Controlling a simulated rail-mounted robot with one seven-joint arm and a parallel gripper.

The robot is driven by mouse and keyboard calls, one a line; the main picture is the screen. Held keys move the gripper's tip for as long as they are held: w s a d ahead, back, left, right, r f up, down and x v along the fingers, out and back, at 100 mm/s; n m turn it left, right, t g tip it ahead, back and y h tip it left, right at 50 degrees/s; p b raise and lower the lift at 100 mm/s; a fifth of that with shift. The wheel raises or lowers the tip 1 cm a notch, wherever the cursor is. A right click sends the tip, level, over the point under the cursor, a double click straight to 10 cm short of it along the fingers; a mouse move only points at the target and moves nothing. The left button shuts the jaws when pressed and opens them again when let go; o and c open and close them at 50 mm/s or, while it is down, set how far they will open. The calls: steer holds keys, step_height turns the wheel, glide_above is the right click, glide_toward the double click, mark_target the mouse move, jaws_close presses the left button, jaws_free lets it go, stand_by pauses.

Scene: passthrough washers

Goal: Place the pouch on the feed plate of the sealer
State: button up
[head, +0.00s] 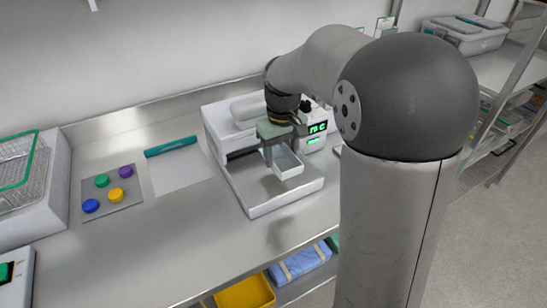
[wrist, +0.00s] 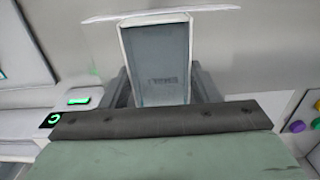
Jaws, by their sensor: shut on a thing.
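The pouch (head: 288,166) has pale edges and a blue-grey face. My gripper (head: 270,148) is shut on it, and in the wrist view the pouch (wrist: 158,65) stands between the two dark fingers (wrist: 165,88). The sealer (head: 225,122) is a white machine with a green lit display, against the back of the bench. Its feed plate (head: 250,195) is the flat grey front part with a white rim. The pouch is over this plate in the head view; I cannot tell whether it touches. My gripper hides part of the sealer's front.
Left of the sealer lie a pale sheet with a teal bar (head: 170,147) and a grey board with coloured caps (head: 112,200). A wire basket (head: 22,175) stands at far left. Bare steel bench lies in front. A yellow bin (head: 245,293) and blue packs (head: 300,262) sit below.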

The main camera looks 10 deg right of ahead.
mark_target(276, 150)
steer(key=w+f, duration=0.1)
steer(key=w+a+f, duration=0.1)
steer(key=shift+f, duration=1.8)
steer(key=shift+f, duration=0.2)
steer(key=o, duration=1)
steer(key=shift+c, duration=0.2)
